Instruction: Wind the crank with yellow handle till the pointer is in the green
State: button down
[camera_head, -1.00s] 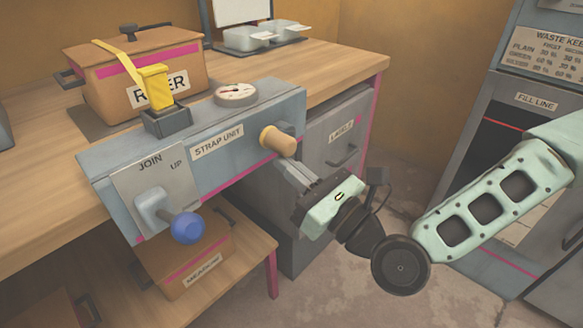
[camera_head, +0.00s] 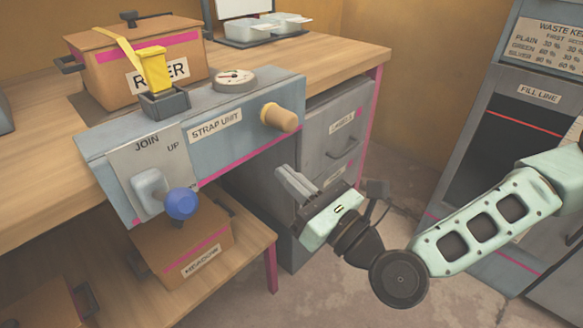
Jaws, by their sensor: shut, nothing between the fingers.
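The grey strap unit (camera_head: 240,120) is fixed along the table's front edge. The crank's pale yellow handle (camera_head: 280,117) sticks out from the right part of its front. The round dial (camera_head: 235,79) lies on top, above and left of the handle. Its face is light, with a dark pointer and some red. The marks are too small to tell which zone the pointer is in. My gripper (camera_head: 286,180) is below the handle, apart from it, with its fingers together and empty, pointing up and left. The crank's arm behind the handle is hidden.
A blue-knobbed lever (camera_head: 181,203) juts from the JOIN plate at the unit's left. A yellow strap (camera_head: 153,68) runs from a brown box (camera_head: 135,75) to the unit. Grey drawers (camera_head: 345,140) stand behind my gripper; a tall grey machine (camera_head: 520,130) stands at right.

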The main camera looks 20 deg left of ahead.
jog(key=v, duration=0.7)
jog(key=n+g+p, duration=0.3)
jog(key=n+p, duration=0.5)
jog(key=n, duration=0.5)
send_near(284, 121)
jog(key=w, duration=0.2)
jog(key=w+d+r+n+g+h+p, duration=0.35)
jog(key=w+r+n+p, duration=0.25)
jog(key=n, duration=0.9)
jog(key=s+a+f, duration=0.1)
jog(key=a+f, duration=0.2)
jog(key=a, duration=0.7)
jog(key=shift+s+a+f+t+y, duration=0.3)
jog(key=shift+f+t+y, duration=0.05)
jog(key=shift+t+y, duration=0.1)
